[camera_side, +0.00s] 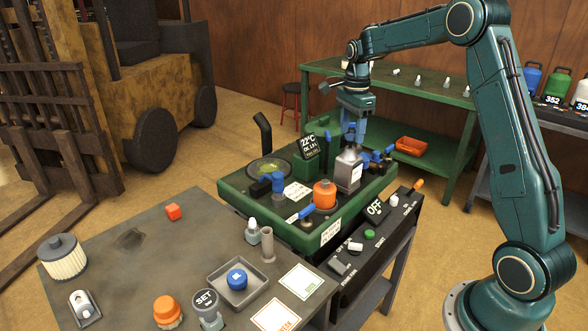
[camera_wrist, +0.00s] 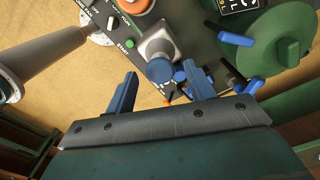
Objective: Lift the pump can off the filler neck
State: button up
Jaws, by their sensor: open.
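The pump can (camera_side: 347,172), a grey squarish can, stands upright on the green mower deck (camera_side: 291,231). In the wrist view the can (camera_wrist: 155,42) shows from above, with a round blue top (camera_wrist: 160,70). The filler neck is not visible; I cannot tell it apart under the can. My gripper (camera_side: 351,140) is pointed down just above the can. In the wrist view its two blue fingers (camera_wrist: 161,82) are open and apart, with the blue top between and slightly beyond them. I cannot tell whether either finger touches it.
An orange cylinder (camera_side: 325,194) stands close left of the can. Blue-handled valves (camera_side: 376,161) are close on its right. A control panel (camera_side: 375,237) runs along the front. The grey table (camera_side: 130,270) has free room at left.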

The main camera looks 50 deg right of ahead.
aim_at(351, 135)
jog(key=shift+f, duration=2.1)
grip_shut()
